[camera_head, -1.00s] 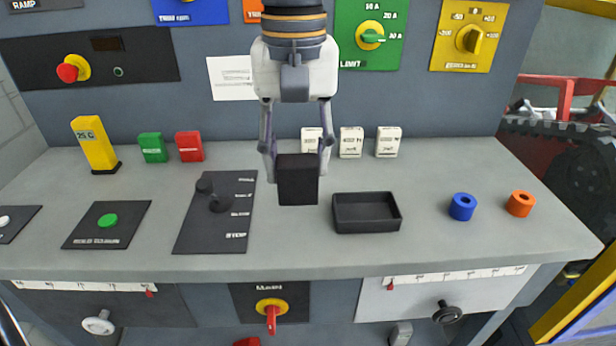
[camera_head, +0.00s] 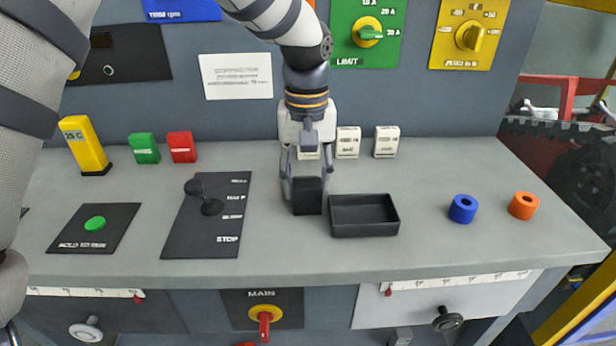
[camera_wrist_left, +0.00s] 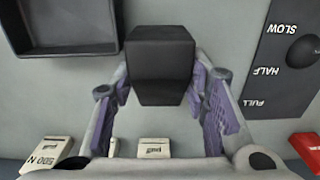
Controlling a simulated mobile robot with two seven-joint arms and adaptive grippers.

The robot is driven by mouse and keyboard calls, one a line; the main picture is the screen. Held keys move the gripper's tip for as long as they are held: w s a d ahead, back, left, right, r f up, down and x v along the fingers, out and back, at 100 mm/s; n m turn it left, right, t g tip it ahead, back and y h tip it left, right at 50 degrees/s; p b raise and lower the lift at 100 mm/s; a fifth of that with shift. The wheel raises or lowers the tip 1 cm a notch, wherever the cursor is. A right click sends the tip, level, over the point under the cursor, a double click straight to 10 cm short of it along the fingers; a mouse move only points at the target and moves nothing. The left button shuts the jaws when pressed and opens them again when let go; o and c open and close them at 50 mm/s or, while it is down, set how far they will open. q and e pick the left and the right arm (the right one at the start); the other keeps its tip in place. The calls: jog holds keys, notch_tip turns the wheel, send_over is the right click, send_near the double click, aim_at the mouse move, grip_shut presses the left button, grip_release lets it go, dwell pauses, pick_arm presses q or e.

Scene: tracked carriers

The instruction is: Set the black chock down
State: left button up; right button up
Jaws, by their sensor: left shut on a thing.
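The black chock (camera_head: 307,196) is a dark block between the fingers of my left gripper (camera_head: 306,184), just left of the black tray (camera_head: 364,230) on the grey bench. My left gripper points down and is shut on the chock. The chock is at or very close to the bench top; I cannot tell if it touches. In the left wrist view the chock (camera_wrist_left: 160,62) sits between the two finger pads (camera_wrist_left: 165,92), and the tray (camera_wrist_left: 70,48) is beside it, apart. My right gripper is not in view.
The lever panel (camera_head: 212,215) lies left of the chock. Several white blocks (camera_head: 347,142) stand behind. The bench front (camera_head: 290,262) is clear.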

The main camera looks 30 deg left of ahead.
pick_arm(q)
jog(key=shift+c, duration=0.2)
jog(key=o, duration=1.4)
